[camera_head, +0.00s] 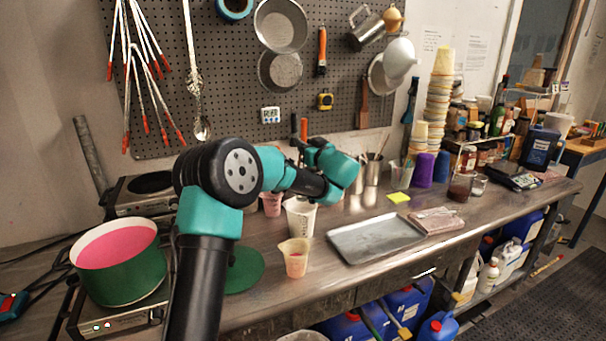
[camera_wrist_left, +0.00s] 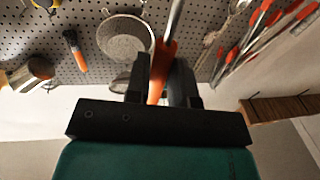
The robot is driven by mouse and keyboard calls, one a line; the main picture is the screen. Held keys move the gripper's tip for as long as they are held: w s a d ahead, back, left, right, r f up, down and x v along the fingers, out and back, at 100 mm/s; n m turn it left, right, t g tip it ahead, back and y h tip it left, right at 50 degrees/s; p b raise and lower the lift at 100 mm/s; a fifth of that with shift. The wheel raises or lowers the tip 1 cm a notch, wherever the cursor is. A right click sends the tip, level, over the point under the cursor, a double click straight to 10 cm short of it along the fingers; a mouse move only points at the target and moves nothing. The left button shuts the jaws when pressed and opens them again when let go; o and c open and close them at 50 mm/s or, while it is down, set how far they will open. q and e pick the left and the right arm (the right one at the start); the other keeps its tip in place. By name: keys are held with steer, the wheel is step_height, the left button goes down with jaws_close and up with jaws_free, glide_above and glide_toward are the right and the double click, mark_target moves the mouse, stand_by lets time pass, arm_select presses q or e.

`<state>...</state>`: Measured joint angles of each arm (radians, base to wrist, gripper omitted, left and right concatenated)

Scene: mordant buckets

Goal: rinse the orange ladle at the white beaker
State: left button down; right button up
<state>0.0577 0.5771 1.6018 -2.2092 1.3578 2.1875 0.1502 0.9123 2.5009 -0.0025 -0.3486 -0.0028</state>
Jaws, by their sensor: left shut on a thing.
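My left gripper (camera_wrist_left: 163,75) is shut on the orange handle of the orange ladle (camera_wrist_left: 163,70). The ladle's grey shaft runs up and out of the left wrist view, and its bowl is not visible there. In the head view the gripper (camera_head: 303,146) is in the air in front of the pegboard, partly hidden by my own wrist, with a bit of orange handle (camera_head: 303,128) above it. The white beaker (camera_head: 300,218) stands upright on the bench, below my left forearm, apart from the gripper. My right gripper is not in view.
A green pot (camera_head: 120,275) of pink liquid stands on a hotplate at left. A small cup (camera_head: 295,260) stands in front of the beaker, a pinkish cup (camera_head: 271,205) behind it. A metal tray (camera_head: 375,240) lies to the right. Tools hang on the pegboard (camera_head: 225,95).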

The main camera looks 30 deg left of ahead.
mark_target(306, 131)
arm_select(q)
steer(key=shift+r, duration=2.45)
